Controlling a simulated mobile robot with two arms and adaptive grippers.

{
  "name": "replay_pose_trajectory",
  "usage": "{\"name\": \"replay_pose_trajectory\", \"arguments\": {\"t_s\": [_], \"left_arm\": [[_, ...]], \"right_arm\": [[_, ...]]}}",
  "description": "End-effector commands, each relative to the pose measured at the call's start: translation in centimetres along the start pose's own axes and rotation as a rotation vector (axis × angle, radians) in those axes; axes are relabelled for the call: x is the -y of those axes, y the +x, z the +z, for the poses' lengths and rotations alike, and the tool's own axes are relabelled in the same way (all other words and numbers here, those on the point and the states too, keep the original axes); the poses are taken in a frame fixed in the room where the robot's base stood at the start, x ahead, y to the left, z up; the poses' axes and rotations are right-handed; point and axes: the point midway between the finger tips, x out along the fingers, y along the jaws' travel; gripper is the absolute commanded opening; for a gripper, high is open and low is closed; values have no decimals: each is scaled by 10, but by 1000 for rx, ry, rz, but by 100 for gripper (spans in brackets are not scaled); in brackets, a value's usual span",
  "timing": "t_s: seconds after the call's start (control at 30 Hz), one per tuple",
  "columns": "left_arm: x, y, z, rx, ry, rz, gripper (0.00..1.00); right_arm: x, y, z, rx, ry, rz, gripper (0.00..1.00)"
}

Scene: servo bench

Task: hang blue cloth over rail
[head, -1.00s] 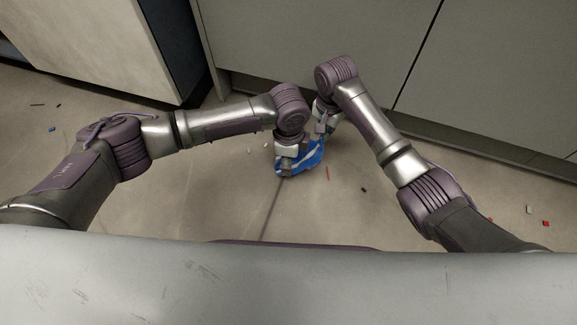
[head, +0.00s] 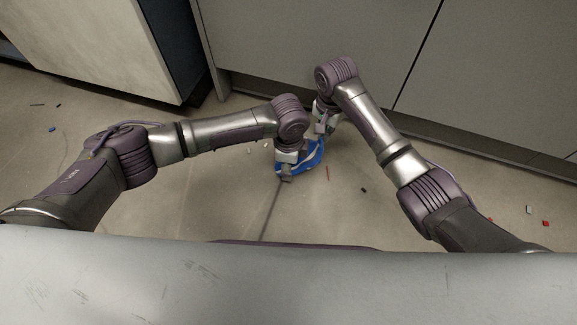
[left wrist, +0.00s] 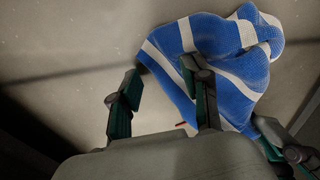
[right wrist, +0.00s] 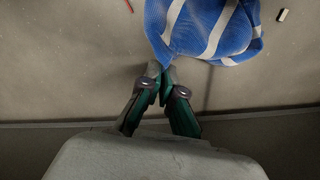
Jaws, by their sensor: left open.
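The blue cloth (head: 316,155) with white stripes is bunched up under my two grippers in the head view. It also shows at the upper right in the left wrist view (left wrist: 212,36) and at the top in the right wrist view (right wrist: 195,28). My left gripper (head: 285,165) is open; in the left wrist view one finger overlaps the cloth's edge and the other is clear of it (left wrist: 161,70). My right gripper (head: 322,130) is shut on a lower corner of the cloth, its fingertips together there in the right wrist view (right wrist: 162,73). I see no rail.
Grey cabinet fronts (head: 300,45) stand behind the grippers, and a pale cabinet (head: 85,40) stands at the upper left. Small scattered bits, including a red one (head: 546,223), lie on the concrete floor (head: 170,210). My two grippers are close together.

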Motion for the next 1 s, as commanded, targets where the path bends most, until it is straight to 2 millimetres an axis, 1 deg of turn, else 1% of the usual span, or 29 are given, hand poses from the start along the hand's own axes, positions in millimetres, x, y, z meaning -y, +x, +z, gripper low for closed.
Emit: {"name": "replay_pose_trajectory", "arguments": {"t_s": [0.37, 0.9, 1.0], "left_arm": [[0, 14, 0, 0, 0, 1, 46], [-1, 15, 0, 1, 0, 3, 1], [-1, 15, 0, 1, 0, 3, 0]], "right_arm": [[0, 0, 0, 0, 0, 0, 0], [0, 0, 0, 0, 0, 0, 0], [0, 0, 0, 0, 0, 0, 0]]}}
